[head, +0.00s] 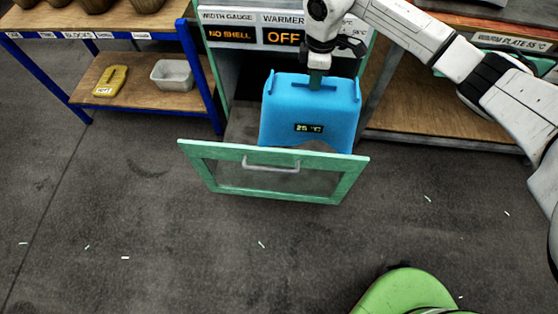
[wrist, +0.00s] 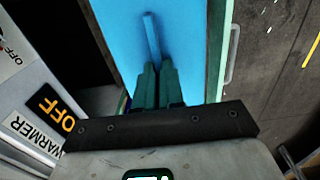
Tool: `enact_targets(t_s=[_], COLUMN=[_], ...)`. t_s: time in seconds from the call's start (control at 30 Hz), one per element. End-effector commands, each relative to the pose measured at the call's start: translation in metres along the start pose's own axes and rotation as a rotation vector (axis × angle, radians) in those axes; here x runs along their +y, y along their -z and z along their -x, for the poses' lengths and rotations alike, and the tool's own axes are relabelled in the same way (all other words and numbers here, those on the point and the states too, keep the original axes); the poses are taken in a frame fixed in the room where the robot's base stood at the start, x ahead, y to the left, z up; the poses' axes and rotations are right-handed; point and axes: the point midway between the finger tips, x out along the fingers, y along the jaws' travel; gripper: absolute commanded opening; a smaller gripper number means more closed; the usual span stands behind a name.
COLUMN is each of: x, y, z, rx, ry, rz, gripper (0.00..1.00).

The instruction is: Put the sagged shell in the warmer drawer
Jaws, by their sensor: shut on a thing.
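The blue shell (head: 310,108) has an arched lower edge and a small display reading 25 °C. My gripper (head: 316,80) is shut on the ridge on its top, and the green fingers (wrist: 157,85) pinch this ridge in the wrist view. The warmer drawer (head: 195,154) is pulled open, with a green-framed window front and a metal handle (head: 270,166). The shell (wrist: 185,35) hangs upright behind the drawer front, over or inside the drawer; I cannot tell whether it touches the drawer floor. The warmer display (head: 283,38) reads OFF.
The width gauge display (head: 229,34) reads NO SHELL. A blue-framed shelf (head: 140,101) at left holds a yellow weight (head: 110,81) and a grey tray (head: 172,74). A bench labelled warm plate 55 °C (head: 512,41) stands at right. The floor in front of the drawer is clear apart from small scraps.

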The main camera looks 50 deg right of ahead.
Motion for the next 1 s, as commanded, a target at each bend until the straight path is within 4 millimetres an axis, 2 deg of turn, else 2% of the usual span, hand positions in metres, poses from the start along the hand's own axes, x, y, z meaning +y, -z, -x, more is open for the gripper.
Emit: enact_targets(t_s=[0.03,0.3,0.5,0.63,0.8,0.87,1.0], x=[0.0,0.0,0.0,0.0,0.001,0.003,0.011], y=[0.0,0.0,0.0,0.0,0.002,0.008,0.032], z=[-0.027,-0.096,-0.137,-0.153,-0.161,-0.165,-0.178], rx=[0.001,0.001,0.001,0.001,0.001,0.0,0.0], ry=[-0.001,-0.001,-0.001,-0.001,-0.001,0.0,0.0], rz=[0.0,0.0,0.0,0.0,0.0,0.002,0.004], gripper=[0.0,0.0,0.0,0.0,0.0,0.0,0.0])
